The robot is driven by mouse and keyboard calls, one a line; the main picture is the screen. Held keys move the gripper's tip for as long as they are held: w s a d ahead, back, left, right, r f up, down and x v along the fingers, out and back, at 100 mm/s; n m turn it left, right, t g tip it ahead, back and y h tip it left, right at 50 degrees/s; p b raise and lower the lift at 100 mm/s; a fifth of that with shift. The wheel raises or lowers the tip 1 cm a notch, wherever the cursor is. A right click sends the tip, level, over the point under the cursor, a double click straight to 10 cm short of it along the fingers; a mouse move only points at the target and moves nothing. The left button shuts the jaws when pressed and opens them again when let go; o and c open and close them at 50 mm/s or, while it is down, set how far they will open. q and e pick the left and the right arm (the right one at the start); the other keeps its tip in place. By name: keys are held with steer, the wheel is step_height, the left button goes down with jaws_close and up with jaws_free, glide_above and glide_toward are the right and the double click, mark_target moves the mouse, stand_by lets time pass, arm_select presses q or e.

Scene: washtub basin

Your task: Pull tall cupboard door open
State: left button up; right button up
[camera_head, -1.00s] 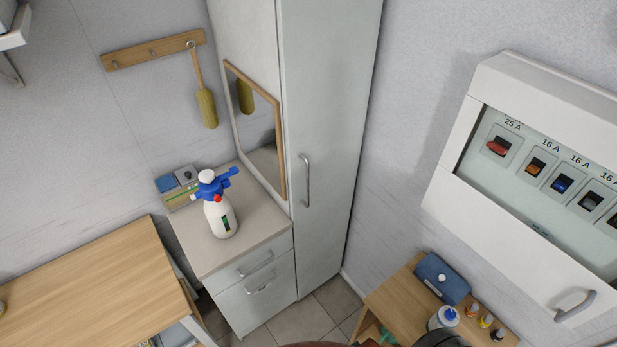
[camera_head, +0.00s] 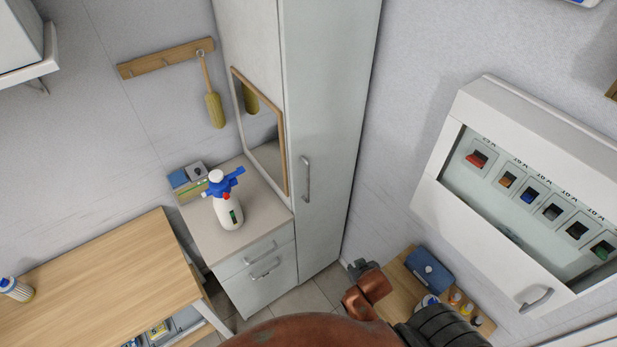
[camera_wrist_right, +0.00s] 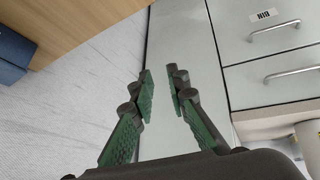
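The tall cupboard door (camera_head: 327,130) is a pale grey-green panel in the middle of the head view, and it looks shut. Its upright metal handle (camera_head: 306,179) is on the door's left side. My right gripper (camera_head: 358,268) is low in the head view, below and to the right of the handle and apart from it, partly hidden by my reddish arm. In the right wrist view my right gripper (camera_wrist_right: 161,82) has its green-padded fingers apart with nothing between them, facing the pale cupboard front (camera_wrist_right: 180,45). The handle is not seen there. My left gripper is not in view.
A low drawer unit (camera_head: 255,270) with a spray bottle (camera_head: 228,205) on top stands left of the cupboard. A wooden table (camera_head: 100,275) is at the left. A small shelf with a blue box (camera_head: 430,268) and the white breaker box (camera_head: 520,190) are at the right.

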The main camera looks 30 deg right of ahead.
steer(key=w+d+r+m+t+h+p, duration=0.1)
steer(key=w+d+r+t+h, duration=0.1)
steer(key=w+r+t, duration=1.1)
steer(key=w+a+r+n+g+y, duration=0.1)
steer(key=w+a+r+n+y, duration=0.15)
steer(key=w+a+r, duration=0.4)
steer(key=w+d+p, duration=0.1)
steer(key=w+d, duration=0.1)
steer(key=w, duration=0.7)
steer(key=shift+w+r+m, duration=0.15)
steer(key=shift+r+m, duration=0.05)
steer(key=shift+m, duration=0.25)
steer(key=shift+c, duration=0.3)
jaws_close()
steer(key=shift+y, duration=0.35)
